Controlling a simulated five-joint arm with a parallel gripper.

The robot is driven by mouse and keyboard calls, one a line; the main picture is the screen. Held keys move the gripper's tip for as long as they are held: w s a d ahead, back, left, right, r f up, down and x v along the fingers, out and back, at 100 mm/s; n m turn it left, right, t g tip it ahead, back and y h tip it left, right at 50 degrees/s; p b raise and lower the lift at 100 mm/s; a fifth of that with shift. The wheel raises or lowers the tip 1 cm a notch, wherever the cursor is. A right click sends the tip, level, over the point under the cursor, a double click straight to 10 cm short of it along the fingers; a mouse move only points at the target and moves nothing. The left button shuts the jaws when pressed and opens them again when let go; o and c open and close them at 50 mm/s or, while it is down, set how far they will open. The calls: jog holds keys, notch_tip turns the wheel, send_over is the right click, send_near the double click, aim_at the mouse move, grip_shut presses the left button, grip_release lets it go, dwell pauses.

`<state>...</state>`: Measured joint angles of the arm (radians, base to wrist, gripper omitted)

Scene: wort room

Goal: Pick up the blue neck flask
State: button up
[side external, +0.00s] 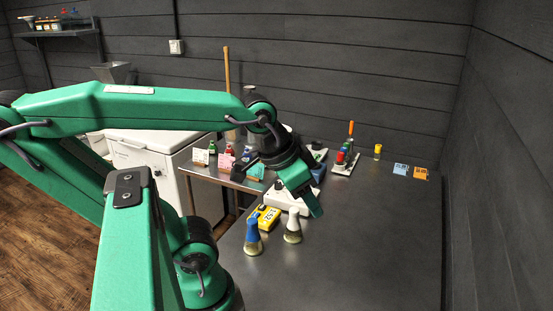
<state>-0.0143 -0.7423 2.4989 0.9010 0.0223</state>
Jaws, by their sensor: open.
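The blue neck flask (252,236) stands upright on the dark worktop, near its left front edge. Its neck is blue and its lower part is clear with a yellowish-brown content. My gripper (311,203) is above the worktop, behind and to the right of the blue neck flask. It points down and is apart from the flask. The jaws are open; they are seen nearly edge-on, and nothing shows between them. A similar flask with a white neck (292,226) stands upright to the right of the blue one, nearer my gripper.
A yellow device (268,217) lies just behind the two flasks, near a white-based apparatus (285,199) under my gripper. The worktop's right side is clear.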

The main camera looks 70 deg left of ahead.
jog(key=a+f+m+g+y, duration=0.1)
jog(key=a+f+m+g, duration=0.25)
jog(key=a, duration=0.55)
jog(key=m+g, duration=0.2)
send_over(253, 221)
jog(key=shift+h, duration=0.4)
jog(key=f, duration=0.3)
jog(key=w+f, duration=0.1)
jog(key=f, duration=0.1)
jog(key=shift+d, duration=0.1)
jog(key=shift+s+a+f, duration=0.35)
jog(key=shift+s+a, duration=0.1)
jog(key=shift+s, duration=0.1)
jog(key=shift+f, duration=1.3)
jog(key=shift+w+d+f, duration=0.1)
jog(key=shift+d+f, duration=0.05)
jog(key=shift+f, duration=1.15)
jog(key=shift+d+f, duration=0.15)
jog(key=shift+f, duration=1.15)
